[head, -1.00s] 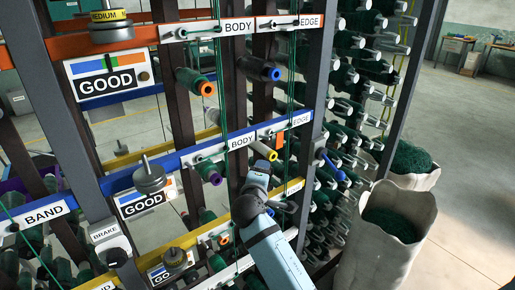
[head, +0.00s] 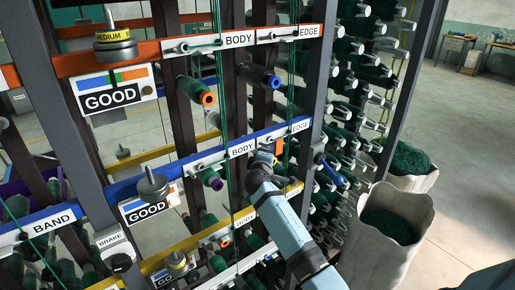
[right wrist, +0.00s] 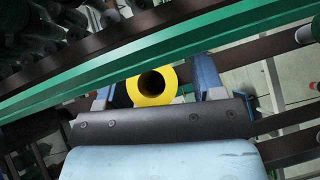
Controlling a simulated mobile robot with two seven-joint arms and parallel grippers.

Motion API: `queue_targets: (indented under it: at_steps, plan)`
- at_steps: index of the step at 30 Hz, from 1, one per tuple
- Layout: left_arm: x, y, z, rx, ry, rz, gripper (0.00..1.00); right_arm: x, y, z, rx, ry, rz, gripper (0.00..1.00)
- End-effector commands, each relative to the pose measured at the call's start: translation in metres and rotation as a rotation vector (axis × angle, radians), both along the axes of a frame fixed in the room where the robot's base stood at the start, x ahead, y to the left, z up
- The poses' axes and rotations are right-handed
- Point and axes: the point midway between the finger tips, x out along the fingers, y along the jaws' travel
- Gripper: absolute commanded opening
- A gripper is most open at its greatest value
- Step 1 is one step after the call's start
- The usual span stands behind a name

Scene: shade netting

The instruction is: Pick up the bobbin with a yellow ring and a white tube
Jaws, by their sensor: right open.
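The yellow-ringed bobbin (right wrist: 152,86) faces the camera in the right wrist view, with a dark hole in its end. Its tube colour and body are hidden there. My right gripper (right wrist: 154,82) is open, with one blue finger on each side of the ring; I cannot tell whether either touches it. In the head view my right gripper (head: 262,168) is at the blue rail beside the BODY and EDGE labels and mostly covers this bobbin. My left gripper is not in view.
Neighbouring bobbins have purple (head: 216,184), orange (head: 208,98) and blue (head: 274,82) rings. A dark post (head: 310,80) stands right; white sacks (head: 375,255) stand beyond it.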

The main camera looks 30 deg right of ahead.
Motion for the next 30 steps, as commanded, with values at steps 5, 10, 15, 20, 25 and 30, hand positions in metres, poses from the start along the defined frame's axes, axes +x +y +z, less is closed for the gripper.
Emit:
queue_targets:
  at_steps: [5,10,15,20,25,30]
  plan:
    - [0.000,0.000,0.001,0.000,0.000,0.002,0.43,0.003,-0.003,-0.001,0.001,-0.001,0.000,0.62]
    - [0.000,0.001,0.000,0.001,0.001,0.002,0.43,0.003,-0.003,-0.001,0.001,-0.001,0.000,0.46]
    - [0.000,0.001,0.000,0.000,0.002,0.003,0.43,0.002,-0.002,-0.001,0.001,-0.001,0.000,0.08]
    - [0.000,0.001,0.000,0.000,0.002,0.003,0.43,0.002,-0.002,-0.001,0.001,-0.001,0.000,0.08]
    - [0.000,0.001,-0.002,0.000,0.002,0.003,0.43,0.002,-0.002,-0.001,0.000,-0.001,0.000,0.08]
    - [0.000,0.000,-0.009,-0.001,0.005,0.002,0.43,-0.001,-0.003,0.000,0.000,-0.001,0.000,0.08]
